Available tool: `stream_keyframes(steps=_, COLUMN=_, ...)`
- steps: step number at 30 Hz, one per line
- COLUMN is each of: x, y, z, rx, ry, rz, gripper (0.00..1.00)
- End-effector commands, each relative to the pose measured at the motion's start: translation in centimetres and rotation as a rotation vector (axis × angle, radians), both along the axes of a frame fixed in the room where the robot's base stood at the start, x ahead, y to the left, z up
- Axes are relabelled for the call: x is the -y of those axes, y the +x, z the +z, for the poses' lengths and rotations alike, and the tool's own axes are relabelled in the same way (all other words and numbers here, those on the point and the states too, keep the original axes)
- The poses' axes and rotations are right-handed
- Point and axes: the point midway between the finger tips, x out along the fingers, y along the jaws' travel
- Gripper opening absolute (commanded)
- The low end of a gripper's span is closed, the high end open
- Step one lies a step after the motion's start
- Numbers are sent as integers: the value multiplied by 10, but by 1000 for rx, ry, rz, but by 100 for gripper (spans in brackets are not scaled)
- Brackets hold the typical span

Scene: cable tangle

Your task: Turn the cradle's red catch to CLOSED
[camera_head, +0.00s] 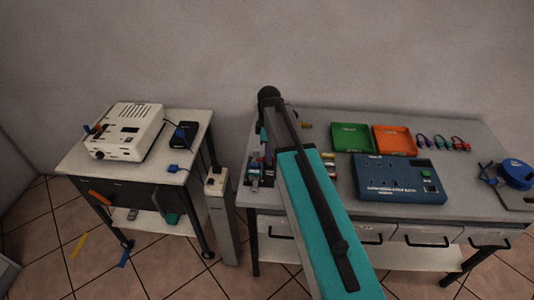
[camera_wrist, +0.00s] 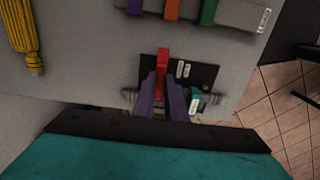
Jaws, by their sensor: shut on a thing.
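The red catch (camera_wrist: 162,57) shows in the wrist view as a short upright bar at the left part of the cradle's black plate (camera_wrist: 207,76). Two small white labels (camera_wrist: 183,69) sit just right of the catch, too small to read. My gripper (camera_wrist: 162,80) is shut on the red catch, one purple finger on each side of it. The catch's lower part is hidden between the fingers. In the head view my arm covers this part of the bench, and the catch cannot be made out.
A grey rail (camera_wrist: 220,12) with purple, orange and green pieces lies beyond the cradle. The bench edge and tiled floor (camera_wrist: 285,90) are at the right. The bench also holds a blue box (camera_head: 398,180) and green tray (camera_head: 352,138).

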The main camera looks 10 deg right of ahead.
Motion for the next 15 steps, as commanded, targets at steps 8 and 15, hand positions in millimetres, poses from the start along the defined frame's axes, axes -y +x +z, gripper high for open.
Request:
stream_keyframes(steps=8, x=3, y=3, z=1, rx=9, ry=-5, rz=19, gripper=0)
stream_keyframes(steps=15, x=4, y=3, z=2, rx=10, ry=-6, rz=18, gripper=16)
